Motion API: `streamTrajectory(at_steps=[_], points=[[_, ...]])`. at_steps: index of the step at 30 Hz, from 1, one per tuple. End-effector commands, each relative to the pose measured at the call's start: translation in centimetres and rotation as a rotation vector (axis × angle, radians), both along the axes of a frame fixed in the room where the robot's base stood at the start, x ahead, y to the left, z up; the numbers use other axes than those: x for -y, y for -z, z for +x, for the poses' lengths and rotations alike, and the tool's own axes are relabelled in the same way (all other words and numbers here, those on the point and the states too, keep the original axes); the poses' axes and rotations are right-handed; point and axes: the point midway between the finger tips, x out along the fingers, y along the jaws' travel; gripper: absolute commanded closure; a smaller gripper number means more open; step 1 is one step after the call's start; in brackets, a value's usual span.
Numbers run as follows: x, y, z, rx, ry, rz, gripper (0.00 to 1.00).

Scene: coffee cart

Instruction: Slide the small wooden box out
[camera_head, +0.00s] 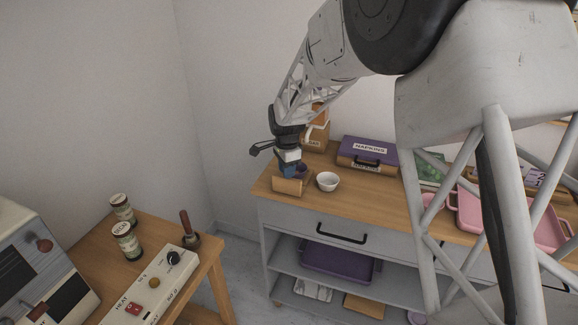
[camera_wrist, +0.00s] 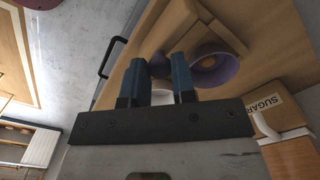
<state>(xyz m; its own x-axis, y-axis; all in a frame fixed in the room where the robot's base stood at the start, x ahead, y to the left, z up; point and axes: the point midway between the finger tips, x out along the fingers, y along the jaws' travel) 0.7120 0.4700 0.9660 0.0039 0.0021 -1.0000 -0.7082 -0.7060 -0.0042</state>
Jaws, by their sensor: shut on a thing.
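The small wooden box (camera_head: 288,187) stands at the near left corner of the cart top. In the wrist view its light wood wall (camera_wrist: 178,27) shows beyond my fingertips. My gripper (camera_head: 289,172) points down into the box, its blue fingers close to the box wall. In the wrist view, my gripper (camera_wrist: 158,66) has a dark purple cup-like thing between its fingers and seems shut on it. A second, larger purple cup (camera_wrist: 214,64) is beside the right finger. The fingertips' exact contact is partly hidden.
A napkins case (camera_head: 367,155) and a sugar box (camera_wrist: 262,112) are close by. The cart's left edge is near the box. A side table (camera_head: 100,262) with jars stands at left.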

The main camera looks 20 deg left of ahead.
Motion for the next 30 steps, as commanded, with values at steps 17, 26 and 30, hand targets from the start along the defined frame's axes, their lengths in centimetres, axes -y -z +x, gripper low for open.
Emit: streamTrajectory(at_steps=[17,26,30], points=[[0.0,0.0,-0.4,-0.006,-0.002,-0.003,0.50],[0.0,-0.5,-0.3,-0.004,-0.002,-0.001,0.50],[0.0,-1.6,-0.3,-0.003,-0.002,-0.001,0.50]])
